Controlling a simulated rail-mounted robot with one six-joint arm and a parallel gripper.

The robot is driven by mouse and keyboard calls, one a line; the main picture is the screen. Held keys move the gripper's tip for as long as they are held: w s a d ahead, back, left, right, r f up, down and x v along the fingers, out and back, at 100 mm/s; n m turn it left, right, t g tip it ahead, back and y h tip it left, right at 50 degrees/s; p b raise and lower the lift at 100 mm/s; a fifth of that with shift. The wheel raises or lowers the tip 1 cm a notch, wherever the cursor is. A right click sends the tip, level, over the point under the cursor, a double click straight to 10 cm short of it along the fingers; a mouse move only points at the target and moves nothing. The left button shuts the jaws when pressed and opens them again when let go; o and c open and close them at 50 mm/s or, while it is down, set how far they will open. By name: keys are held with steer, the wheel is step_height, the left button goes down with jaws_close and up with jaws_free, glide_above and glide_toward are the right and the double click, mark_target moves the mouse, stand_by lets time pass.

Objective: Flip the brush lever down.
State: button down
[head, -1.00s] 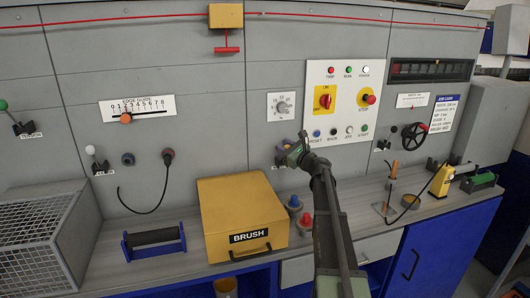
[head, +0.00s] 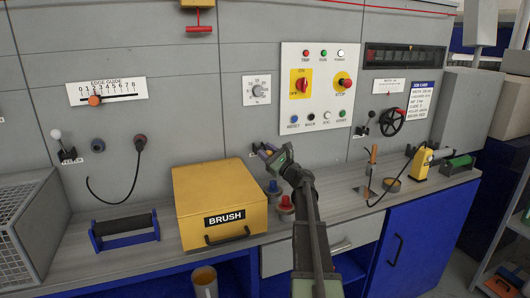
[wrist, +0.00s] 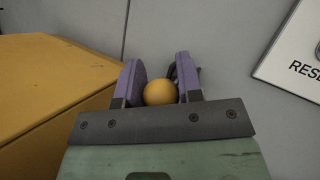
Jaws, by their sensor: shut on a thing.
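My gripper (head: 267,151) is at the grey wall, just right of and behind the yellow BRUSH box (head: 220,192). In the wrist view, its two purple fingers (wrist: 160,88) are shut around an orange ball knob (wrist: 160,93), one finger on each side. This looks like the knob of the brush lever. In the head view, a small dark mount with a pale label (head: 255,153) shows partly behind the gripper. The lever's stem and most of its mount are hidden, so I cannot tell its angle.
The control panel (head: 318,88) is above and right of the gripper. A dial plate (head: 257,90) is above it. Blue and red knobs (head: 285,204) stand on the bench below, close to my arm. The yellow box's edge is close on the left.

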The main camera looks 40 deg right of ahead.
steer(key=shift+s+a+f+b, duration=0.15)
steer(key=shift+s+f+b, duration=0.1)
steer(key=shift+f+b, duration=0.4)
steer(key=shift+f, duration=0.15)
steer(key=c, duration=0.8)
jaws_free()
steer(key=shift+a, duration=0.1)
steer(key=b+v, duration=0.3)
steer(key=v, duration=0.7)
steer(key=shift+s+b, duration=0.3)
steer(key=shift+s, duration=0.1)
steer(key=shift+f, duration=0.1)
